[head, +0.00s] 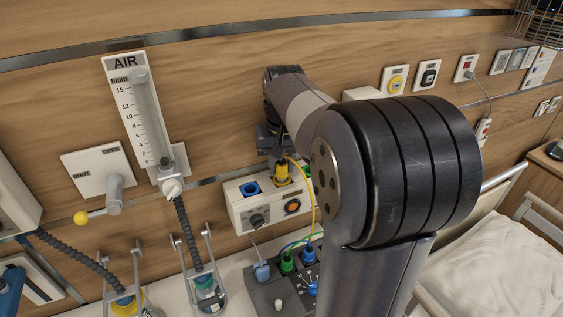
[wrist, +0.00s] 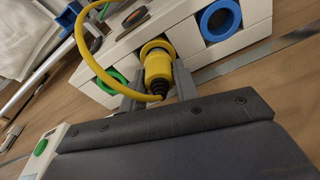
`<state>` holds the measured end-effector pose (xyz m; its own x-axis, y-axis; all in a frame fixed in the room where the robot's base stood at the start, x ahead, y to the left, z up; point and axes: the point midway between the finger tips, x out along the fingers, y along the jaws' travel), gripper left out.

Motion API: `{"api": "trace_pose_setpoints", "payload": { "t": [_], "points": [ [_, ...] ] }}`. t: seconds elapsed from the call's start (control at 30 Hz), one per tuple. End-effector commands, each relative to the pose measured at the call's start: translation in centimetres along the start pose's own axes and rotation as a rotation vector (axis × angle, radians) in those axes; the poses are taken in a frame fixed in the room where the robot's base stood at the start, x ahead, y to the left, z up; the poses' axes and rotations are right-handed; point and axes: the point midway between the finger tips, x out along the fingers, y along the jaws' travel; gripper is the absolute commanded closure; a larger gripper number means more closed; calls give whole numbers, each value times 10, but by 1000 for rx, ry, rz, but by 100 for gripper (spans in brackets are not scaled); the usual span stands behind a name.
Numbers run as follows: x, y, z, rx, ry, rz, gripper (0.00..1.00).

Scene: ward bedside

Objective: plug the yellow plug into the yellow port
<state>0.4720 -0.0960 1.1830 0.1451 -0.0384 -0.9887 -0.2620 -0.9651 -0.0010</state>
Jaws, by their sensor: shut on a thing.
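The yellow plug (wrist: 157,71) is between the two fingers of my gripper (wrist: 158,80), which is shut on it. Its front end lines up with the yellow port (wrist: 155,45) and appears to sit inside the port's ring; how deep it is cannot be told. The port is the middle one on a white box (head: 239,207) on the wall. The plug also shows in the head view (head: 281,173), below my gripper (head: 279,158). A yellow cable (wrist: 87,46) curves away from the plug.
A blue port (wrist: 220,20) and a green port (wrist: 111,79) flank the yellow one. Below the box, a dark unit (head: 268,293) holds green and blue plugs with cables. An AIR flowmeter (head: 135,110) hangs on the wall to the left.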

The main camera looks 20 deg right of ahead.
Motion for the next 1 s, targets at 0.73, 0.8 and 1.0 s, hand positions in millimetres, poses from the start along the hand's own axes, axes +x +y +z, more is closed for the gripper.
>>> {"api": "trace_pose_setpoints", "payload": {
  "t": [0.73, 0.8, 1.0],
  "points": [
    [6, 0, 1, 0, -2, 0, 93],
    [8, 0, 2, 0, -2, 0, 93],
    [8, 0, 2, 0, -1, 0, 93]
  ]
}}
